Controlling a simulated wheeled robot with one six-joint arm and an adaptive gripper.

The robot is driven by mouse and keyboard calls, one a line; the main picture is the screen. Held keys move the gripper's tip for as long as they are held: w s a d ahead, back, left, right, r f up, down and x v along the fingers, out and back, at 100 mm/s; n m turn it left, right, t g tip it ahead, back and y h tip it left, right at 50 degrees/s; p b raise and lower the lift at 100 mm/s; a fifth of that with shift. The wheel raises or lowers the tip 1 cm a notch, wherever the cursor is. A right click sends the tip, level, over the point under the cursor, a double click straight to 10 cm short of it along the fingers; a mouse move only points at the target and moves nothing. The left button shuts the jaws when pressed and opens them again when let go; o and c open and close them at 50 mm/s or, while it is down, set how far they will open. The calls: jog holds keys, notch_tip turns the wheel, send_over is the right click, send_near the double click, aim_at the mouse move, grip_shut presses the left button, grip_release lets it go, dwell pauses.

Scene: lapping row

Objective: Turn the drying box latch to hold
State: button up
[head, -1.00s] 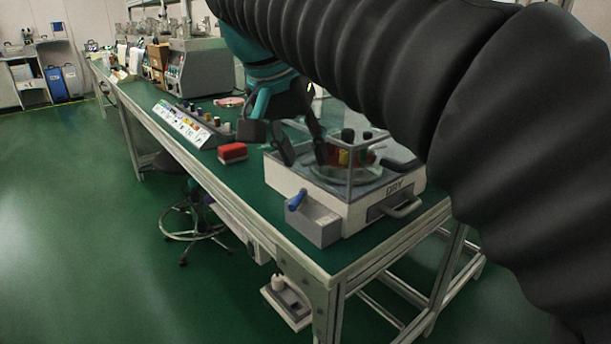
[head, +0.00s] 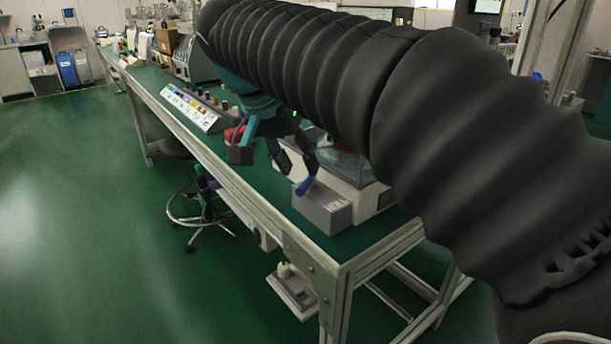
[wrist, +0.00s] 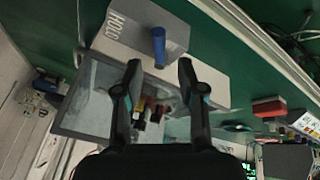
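The latch of the drying box is a blue handle (head: 305,186) on a grey block (head: 325,212) at the box's near left corner. In the wrist view the blue handle (wrist: 158,45) stands out from the grey block (wrist: 190,52), and the word HOLD is readable on the block. My gripper (wrist: 158,68) is open, one finger to each side of the handle's near end in the picture. I cannot tell whether that end is between the tips in depth. In the head view my gripper (head: 292,163) is right by the handle. The drying box (head: 365,200) is partly hidden by my arm.
The green bench (head: 240,165) runs away to the back left. A red block (head: 234,135) and a rack of small bottles (head: 195,108) lie beyond the gripper. A stool (head: 203,205) stands at the bench's side, with open floor to the left.

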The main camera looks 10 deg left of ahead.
aim_at(306, 180)
jog(key=shift+x, duration=1.6)
grip_shut()
